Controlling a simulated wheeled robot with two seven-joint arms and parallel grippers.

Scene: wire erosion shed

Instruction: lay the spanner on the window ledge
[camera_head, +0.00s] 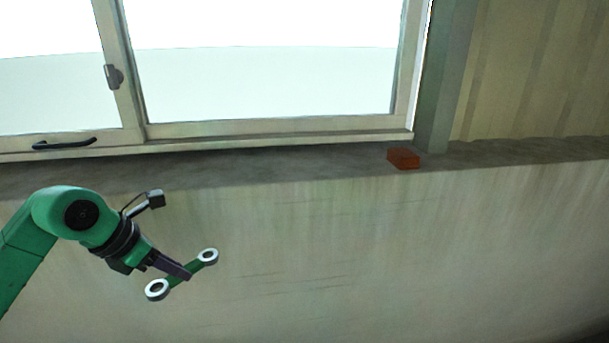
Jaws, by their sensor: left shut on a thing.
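The spanner (182,276) has a green shank and a pale ring at each end. My left gripper (186,275) is shut on the middle of its shank. The spanner is tilted, its right ring higher than its left in the picture. It shows against the wall below the window ledge (290,165), apart from the ledge surface. The ledge is a long grey strip under the window, running across the picture. My right gripper is not in view.
A red-brown block (404,158) sits on the ledge right of the middle. The ledge is bare between my left arm and this block. The window frame (280,128) with a dark handle (64,144) stands behind the ledge. A grey-green post (445,80) rises at the right.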

